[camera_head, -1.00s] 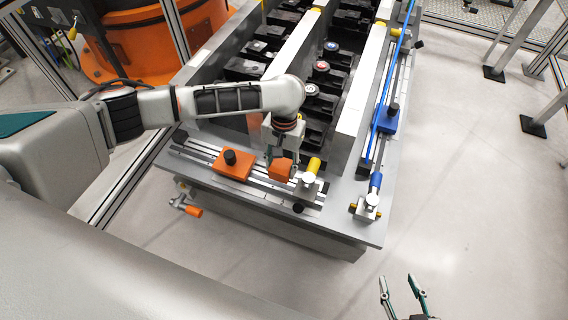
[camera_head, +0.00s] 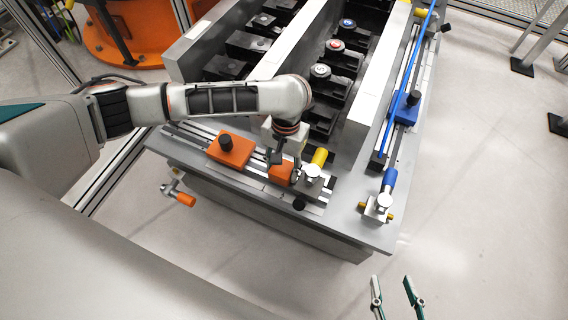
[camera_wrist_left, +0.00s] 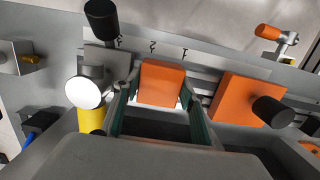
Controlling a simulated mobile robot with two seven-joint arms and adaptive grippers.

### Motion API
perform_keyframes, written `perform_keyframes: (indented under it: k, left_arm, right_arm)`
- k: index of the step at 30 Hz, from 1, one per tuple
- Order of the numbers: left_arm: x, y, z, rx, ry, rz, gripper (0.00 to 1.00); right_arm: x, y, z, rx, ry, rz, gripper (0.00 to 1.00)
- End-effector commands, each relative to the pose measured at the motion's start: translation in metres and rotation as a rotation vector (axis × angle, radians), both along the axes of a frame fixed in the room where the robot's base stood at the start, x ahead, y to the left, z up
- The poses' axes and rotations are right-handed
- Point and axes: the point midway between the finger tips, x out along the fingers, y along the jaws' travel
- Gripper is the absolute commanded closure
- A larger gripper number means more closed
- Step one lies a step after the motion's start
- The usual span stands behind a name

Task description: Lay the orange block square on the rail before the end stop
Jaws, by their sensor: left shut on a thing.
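The orange block (camera_head: 280,174) is between the fingers of my left gripper (camera_head: 281,163), low over the grey rail (camera_head: 198,135). The left wrist view shows the block (camera_wrist_left: 161,82) with a finger on each side, looking roughly in line with the rail. Whether its underside touches the rail is hidden. The silver end stop (camera_head: 312,174) with a yellow handle stands just right of the block; in the left wrist view the end stop (camera_wrist_left: 86,88) is on the left. My right gripper (camera_head: 396,296) is open and empty over the floor.
An orange carriage with a black knob (camera_head: 228,148) sits on the rail left of the block. A blue carriage (camera_head: 405,107) and a blue-handled stop (camera_head: 381,200) are on the right-hand rail.

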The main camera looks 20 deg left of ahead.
Motion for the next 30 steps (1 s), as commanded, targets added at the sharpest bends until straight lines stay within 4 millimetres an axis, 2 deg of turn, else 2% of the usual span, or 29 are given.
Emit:
perform_keyframes:
  k: [11,30]
  left_arm:
    - [0.002,0.0,0.002,-0.001,-0.004,-0.001,0.94]
    - [0.001,-0.001,-0.008,-0.001,-0.004,-0.001,0.94]
  right_arm:
    - [0.001,0.0,0.002,0.001,-0.004,0.0,0.6]
    - [0.002,0.0,0.003,0.002,-0.007,-0.001,0.6]
